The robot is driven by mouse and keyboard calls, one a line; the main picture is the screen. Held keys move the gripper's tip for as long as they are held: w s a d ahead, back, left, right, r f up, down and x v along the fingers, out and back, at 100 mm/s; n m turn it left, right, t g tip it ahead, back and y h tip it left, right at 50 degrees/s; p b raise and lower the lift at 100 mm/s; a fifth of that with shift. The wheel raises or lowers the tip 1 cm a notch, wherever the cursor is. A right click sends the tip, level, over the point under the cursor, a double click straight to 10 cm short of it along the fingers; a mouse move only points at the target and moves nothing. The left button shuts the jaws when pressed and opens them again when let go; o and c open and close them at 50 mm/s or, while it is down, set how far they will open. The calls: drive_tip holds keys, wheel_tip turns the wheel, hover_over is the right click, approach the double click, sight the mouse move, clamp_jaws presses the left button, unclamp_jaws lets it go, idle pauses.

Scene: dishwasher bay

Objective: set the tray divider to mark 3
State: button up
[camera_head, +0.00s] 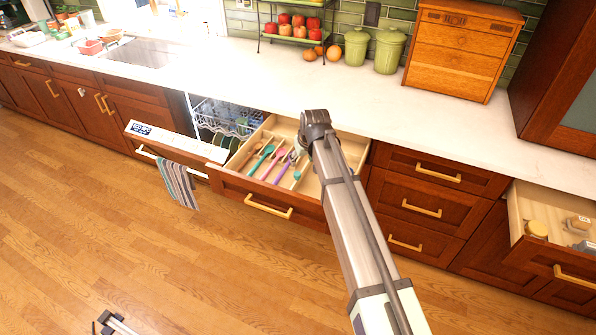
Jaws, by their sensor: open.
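A light wooden cutlery tray (312,187) sits in the open drawer (235,187) below the counter. Thin wooden dividers split it into compartments, with colored utensils (276,160) in the left part. I cannot tell which divider is the movable one, and no marks can be read at this size. The dark end of my arm, with my gripper (316,125), is over the back right of the drawer. My gripper is open, but its fingertips cannot be made out. My arm covers part of the tray's right side.
Left of the drawer, the dishwasher (180,143) stands open with its rack (226,117) showing and a striped towel (178,184) hanging at its front. Another open drawer (548,245) with jars is at far right. The counter behind (300,95) has clear room.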

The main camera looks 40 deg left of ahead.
sight(297, 174)
drive_tip(key=p+x, duration=0.3)
drive_tip(key=x, duration=0.8)
drive_tip(key=shift+a+f, duration=0.15)
drive_tip(key=shift+f, duration=0.2)
clamp_jaws()
